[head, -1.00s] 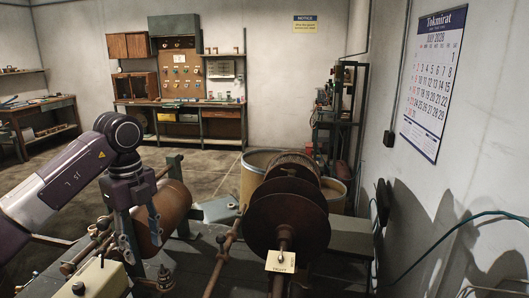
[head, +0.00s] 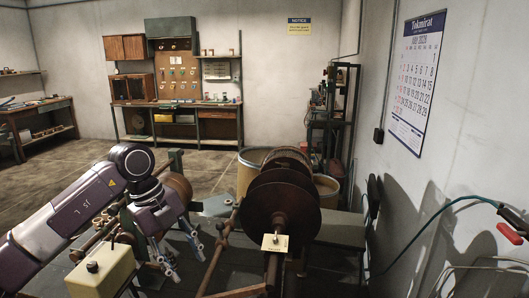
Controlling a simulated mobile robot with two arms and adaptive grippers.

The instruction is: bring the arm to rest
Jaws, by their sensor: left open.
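My left arm comes in from the left. My left gripper (head: 184,262) hangs from it with the fingers pointing down and to the right. Its two fingers are apart and nothing shows between them. It is just left of the winding machine's large rusty discs (head: 281,215), apart from them. A cream box with a black knob (head: 100,272) is to the left of the fingers, low in the picture. A brown cylinder (head: 178,190) is partly hidden behind my arm. My right gripper is not in view.
A small cream tag (head: 275,243) is at the front of the discs. Drums (head: 249,172) stand behind them. A red and black item on a green cable (head: 511,226) shows at the right edge by the wall. A calendar (head: 417,84) hangs there. Open floor (head: 60,172) lies at the back left.

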